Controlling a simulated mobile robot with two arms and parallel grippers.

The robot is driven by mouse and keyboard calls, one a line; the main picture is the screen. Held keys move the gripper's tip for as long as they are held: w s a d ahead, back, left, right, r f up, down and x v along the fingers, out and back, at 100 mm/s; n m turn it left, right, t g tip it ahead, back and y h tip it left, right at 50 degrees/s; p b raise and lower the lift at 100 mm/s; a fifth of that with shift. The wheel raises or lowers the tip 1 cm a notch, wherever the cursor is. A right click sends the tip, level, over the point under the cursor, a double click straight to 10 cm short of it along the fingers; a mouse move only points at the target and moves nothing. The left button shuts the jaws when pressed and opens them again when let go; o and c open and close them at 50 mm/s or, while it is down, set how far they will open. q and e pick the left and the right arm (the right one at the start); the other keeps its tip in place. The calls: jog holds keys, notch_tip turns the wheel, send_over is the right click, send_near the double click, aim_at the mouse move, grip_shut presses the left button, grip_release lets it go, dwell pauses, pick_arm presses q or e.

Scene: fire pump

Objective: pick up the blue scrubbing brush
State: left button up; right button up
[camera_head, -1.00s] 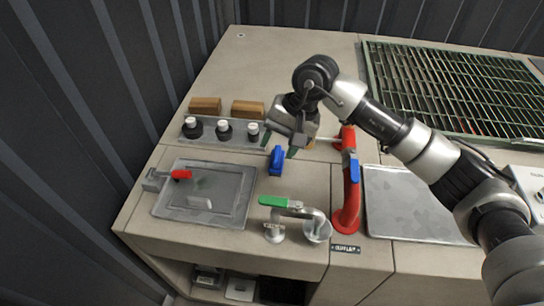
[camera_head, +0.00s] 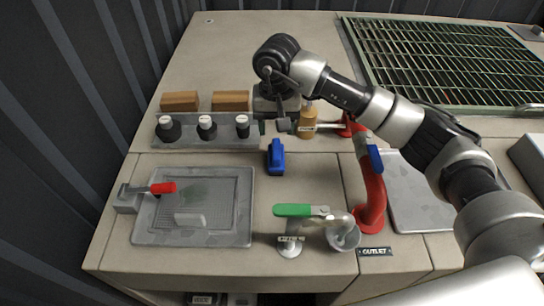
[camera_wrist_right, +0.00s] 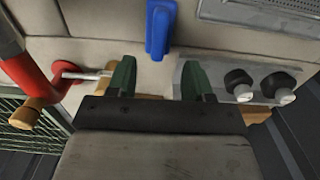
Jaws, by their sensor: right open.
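The fingers are partly hidden in the head view. My left gripper is not in view.
A green-handled valve (camera_head: 300,211) and grey tray (camera_head: 190,235) are nearer.

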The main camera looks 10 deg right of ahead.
aim_at(276, 147)
jog(key=shift+s+d+f, duration=0.1)
jog(key=shift+s+f, duration=0.05)
jog(key=shift+f, duration=0.45)
jog(key=shift+s+d+f, duration=0.1)
jog(key=shift+f, duration=0.8)
jog(key=f, duration=0.1)
jog(key=f+p, duration=0.1)
jog(key=f, duration=0.2)
jog(key=shift+w+a+f, duration=0.1)
jog(key=shift+w+a, duration=0.05)
jog(key=shift+w, duration=0.1)
jog(key=shift+f, duration=0.6)
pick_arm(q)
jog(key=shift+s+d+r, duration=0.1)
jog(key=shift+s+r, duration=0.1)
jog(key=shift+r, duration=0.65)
pick_arm(e)
jog(key=c, duration=0.7)
